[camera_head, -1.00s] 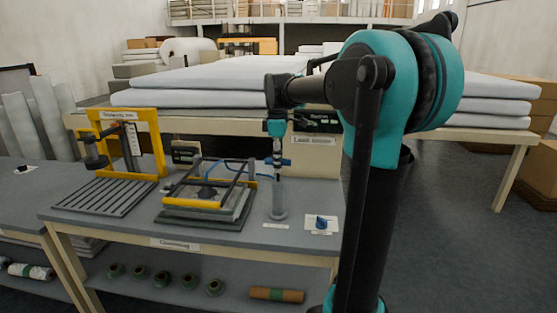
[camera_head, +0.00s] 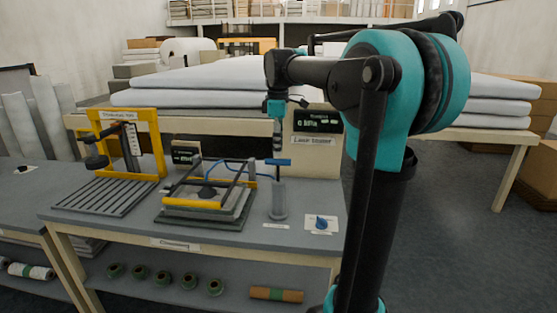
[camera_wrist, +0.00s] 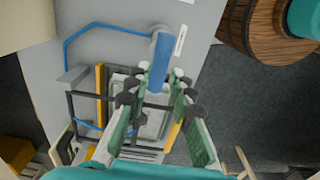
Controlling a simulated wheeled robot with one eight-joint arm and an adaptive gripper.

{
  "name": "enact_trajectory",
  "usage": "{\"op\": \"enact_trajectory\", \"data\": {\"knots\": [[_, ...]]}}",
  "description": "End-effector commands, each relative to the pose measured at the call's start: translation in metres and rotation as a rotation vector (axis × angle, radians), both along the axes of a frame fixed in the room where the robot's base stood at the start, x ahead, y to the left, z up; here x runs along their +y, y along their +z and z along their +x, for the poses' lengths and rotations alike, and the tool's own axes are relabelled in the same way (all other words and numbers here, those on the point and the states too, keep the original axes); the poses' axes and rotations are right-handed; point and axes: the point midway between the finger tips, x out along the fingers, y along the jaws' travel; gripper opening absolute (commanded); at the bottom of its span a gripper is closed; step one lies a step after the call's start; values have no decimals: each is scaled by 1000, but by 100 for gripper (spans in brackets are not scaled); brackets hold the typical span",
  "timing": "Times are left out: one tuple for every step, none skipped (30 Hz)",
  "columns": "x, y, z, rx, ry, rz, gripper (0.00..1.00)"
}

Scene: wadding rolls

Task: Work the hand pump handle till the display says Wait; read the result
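The hand pump (camera_head: 278,200) is a grey upright cylinder at the front right of the bench, with a blue bar handle (camera_head: 279,162) above it. My gripper (camera_head: 278,151) points down just above the handle. In the wrist view my gripper's (camera_wrist: 160,78) green fingers are apart, with the blue handle (camera_wrist: 160,62) seen between them; contact cannot be told. The leak tester (camera_head: 314,142) stands behind on the right. Its dark display (camera_head: 318,122) shows light-green text, too small to read surely.
A yellow-barred clamp frame (camera_head: 207,190) stands left of the pump, joined by a blue hose (camera_head: 222,164). A yellow thickness stand (camera_head: 128,140) is farther left. A white card with a blue knob (camera_head: 321,223) lies right of the pump. Padded sheets (camera_head: 200,80) lie behind.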

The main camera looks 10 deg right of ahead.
Motion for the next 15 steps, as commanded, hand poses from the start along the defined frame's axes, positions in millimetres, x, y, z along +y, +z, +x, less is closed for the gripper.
{"op": "enact_trajectory", "data": {"knots": [[0, 0, 0, 0, 0, 0, 22], [0, 0, 0, 0, 0, 0, 22], [0, 0, 0, 0, 0, 0, 22], [0, 0, 0, 0, 0, 0, 22], [0, 0, 0, 0, 0, 0, 22], [0, 0, 0, 0, 0, 0, 22], [0, 0, 0, 0, 0, 0, 22], [0, 0, 0, 0, 0, 0, 22], [0, 0, 0, 0, 0, 0, 22], [0, 0, 0, 0, 0, 0, 22], [0, 0, 0, 0, 0, 0, 22], [0, 0, 0, 0, 0, 0, 22], [0, 1, 0, 0, 0, 0, 22], [0, 2, 0, 0, 0, 0, 22], [0, 4, 0, 0, 0, 0, 22]]}}
